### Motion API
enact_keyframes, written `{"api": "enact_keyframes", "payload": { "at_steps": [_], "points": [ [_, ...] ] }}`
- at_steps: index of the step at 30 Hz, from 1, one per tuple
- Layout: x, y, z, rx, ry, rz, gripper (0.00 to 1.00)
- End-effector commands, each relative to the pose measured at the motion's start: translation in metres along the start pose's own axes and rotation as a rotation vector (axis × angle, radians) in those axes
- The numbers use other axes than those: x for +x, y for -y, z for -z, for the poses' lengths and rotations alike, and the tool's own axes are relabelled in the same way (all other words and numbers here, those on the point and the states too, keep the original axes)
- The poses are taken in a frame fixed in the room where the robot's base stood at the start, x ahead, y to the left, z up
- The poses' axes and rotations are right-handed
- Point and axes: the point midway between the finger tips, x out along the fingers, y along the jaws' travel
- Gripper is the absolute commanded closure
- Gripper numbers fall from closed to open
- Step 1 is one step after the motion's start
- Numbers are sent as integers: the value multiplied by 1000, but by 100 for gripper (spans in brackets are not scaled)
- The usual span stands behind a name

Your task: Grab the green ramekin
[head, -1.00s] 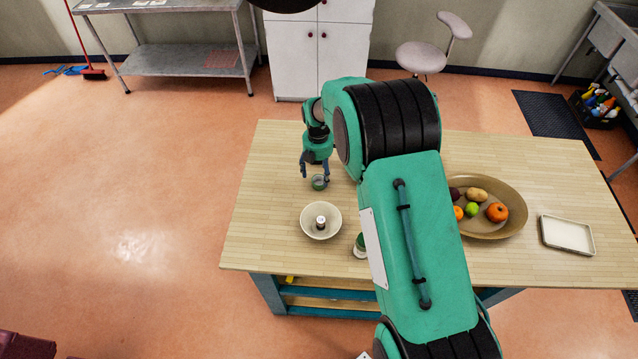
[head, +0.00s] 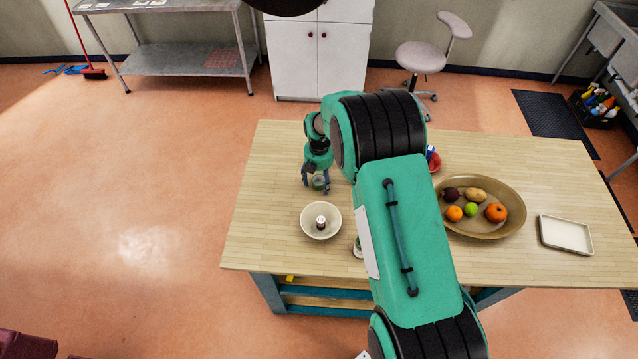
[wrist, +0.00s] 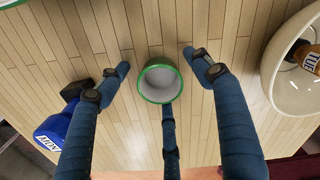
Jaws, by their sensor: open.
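The green ramekin (head: 318,182) stands on the wooden table, below my gripper. In the wrist view the ramekin (wrist: 160,81) shows a green rim and a pale inside that looks empty. My gripper (head: 316,187) is open, its fingers pointing down around the ramekin in the head view. In the wrist view my gripper (wrist: 158,78) has one finger on the left of the ramekin, one on the right and one below it in the picture. Gaps show between the left and right fingers and the rim; whether the lower finger touches it I cannot tell.
A cream bowl (head: 312,233) holding a small bottle (head: 320,222) stands close by; the bowl (wrist: 284,92) is at right in the wrist view. A fruit bowl (head: 478,233) and a white tray (head: 566,248) stand farther right.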

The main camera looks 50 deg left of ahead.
Motion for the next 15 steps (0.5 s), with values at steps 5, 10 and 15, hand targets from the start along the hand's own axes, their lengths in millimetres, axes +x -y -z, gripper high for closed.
{"api": "enact_keyframes", "payload": {
  "at_steps": [5, 10, 15],
  "points": [
    [0, 0, 0, 0, 0, 0, 35],
    [0, 0, 0, 0, 0, 0, 35],
    [0, 0, 0, 0, 0, 0, 53]
  ]
}}
